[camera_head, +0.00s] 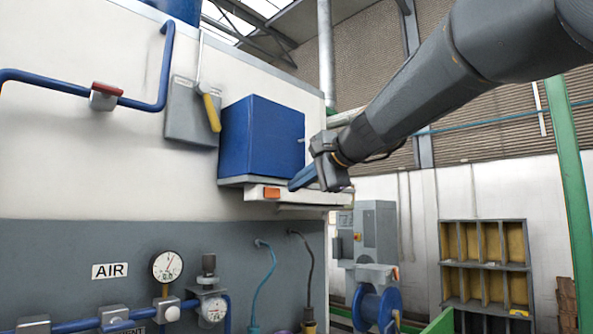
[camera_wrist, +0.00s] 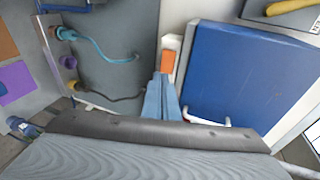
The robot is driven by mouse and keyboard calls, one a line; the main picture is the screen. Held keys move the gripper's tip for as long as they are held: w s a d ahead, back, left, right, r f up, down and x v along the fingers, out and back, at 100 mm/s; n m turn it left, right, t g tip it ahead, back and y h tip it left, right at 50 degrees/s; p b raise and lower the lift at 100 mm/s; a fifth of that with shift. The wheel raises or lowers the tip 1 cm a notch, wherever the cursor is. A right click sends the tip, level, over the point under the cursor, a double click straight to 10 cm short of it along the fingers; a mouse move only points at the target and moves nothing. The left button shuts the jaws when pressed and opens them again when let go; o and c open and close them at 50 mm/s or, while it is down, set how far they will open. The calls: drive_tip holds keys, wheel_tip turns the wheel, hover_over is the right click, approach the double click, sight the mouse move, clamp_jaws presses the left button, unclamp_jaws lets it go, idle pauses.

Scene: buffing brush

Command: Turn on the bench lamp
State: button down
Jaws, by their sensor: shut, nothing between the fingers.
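A white lamp-like fixture (camera_head: 312,197) runs along the wall just under a blue box (camera_head: 262,138). An orange rocker or button (camera_head: 272,194) sits at its left end. The orange part also shows in the wrist view (camera_wrist: 168,62), on the white housing (camera_wrist: 172,42). My gripper (camera_head: 292,185) has its blue fingers shut and empty, with the tips just right of the orange part. In the wrist view the fingertips (camera_wrist: 161,76) appear just below the orange part. I cannot tell whether they touch it. No glow shows from the fixture.
The blue box, also in the wrist view (camera_wrist: 248,75), stands close beside the fingers. A grey switch box with a yellow lever (camera_head: 211,112) is up left. Teal (camera_head: 263,285) and black (camera_head: 309,270) cables hang below. Gauges and blue pipes line the lower left wall.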

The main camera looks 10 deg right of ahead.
sight(278, 195)
drive_tip(key=x, duration=0.2)
drive_tip(key=p+x, duration=0.1)
drive_tip(key=x, duration=0.1)
drive_tip(key=r+p+x, duration=0.1)
drive_tip(key=x, duration=0.1)
drive_tip(key=shift+w+a, duration=0.15)
drive_tip(key=shift+w, duration=0.1)
drive_tip(key=shift+w, duration=0.25)
drive_tip(key=shift+s+d+b, duration=0.45)
drive_tip(key=s+d+r+b, duration=0.3)
drive_tip(key=s+d+b, duration=0.1)
drive_tip(key=s+d, duration=0.4)
drive_tip(key=shift+s+d, duration=0.4)
drive_tip(key=shift+d, duration=0.05)
